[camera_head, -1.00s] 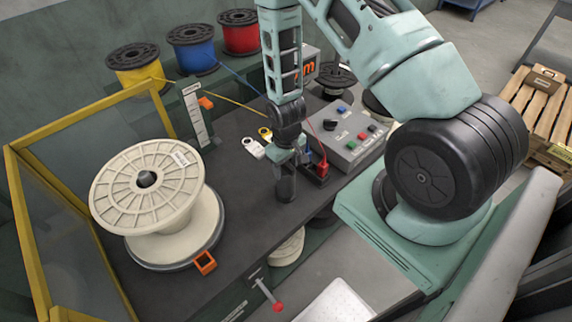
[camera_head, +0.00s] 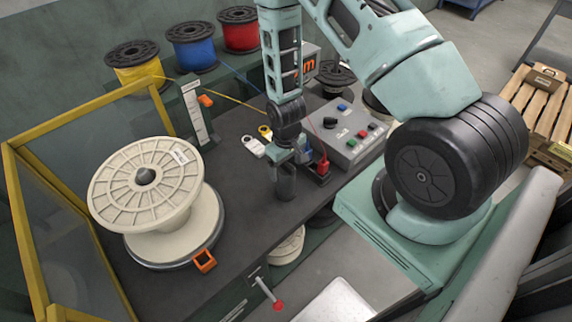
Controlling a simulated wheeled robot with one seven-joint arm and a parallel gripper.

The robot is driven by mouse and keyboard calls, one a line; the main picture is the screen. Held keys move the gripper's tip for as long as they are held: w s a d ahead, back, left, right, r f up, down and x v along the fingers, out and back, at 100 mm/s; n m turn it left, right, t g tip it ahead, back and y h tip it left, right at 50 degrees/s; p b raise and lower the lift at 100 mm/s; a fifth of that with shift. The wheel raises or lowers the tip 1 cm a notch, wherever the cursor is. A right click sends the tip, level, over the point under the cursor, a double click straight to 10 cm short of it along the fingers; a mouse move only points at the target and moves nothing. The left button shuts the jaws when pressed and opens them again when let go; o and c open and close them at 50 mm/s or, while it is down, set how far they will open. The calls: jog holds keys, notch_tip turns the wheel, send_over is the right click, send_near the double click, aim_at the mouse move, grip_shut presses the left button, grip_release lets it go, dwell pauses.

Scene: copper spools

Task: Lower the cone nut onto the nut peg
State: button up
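My gripper (camera_head: 285,162) points down over the dark bench, right of the large cream spool (camera_head: 147,185). A short dark cylindrical piece (camera_head: 285,183) shows directly below the fingers, close to the bench top. I cannot tell whether it is the cone nut, the nut peg or both together. The fingers are small and partly hidden by the wrist, so their opening is unclear.
A grey control box (camera_head: 345,135) and a red connector (camera_head: 322,167) stand close right of my gripper. White and yellow tags (camera_head: 254,147) lie to its left. A yellow-framed guard (camera_head: 25,225) edges the left side. Bench between spool and gripper is clear.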

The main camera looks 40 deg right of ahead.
notch_tip(320, 180, up, 17)
jog(key=b, duration=0.2)
jog(key=shift+r+b, duration=0.2)
jog(key=shift+b, duration=0.1)
dwell(0.4)
dwell(0.6)
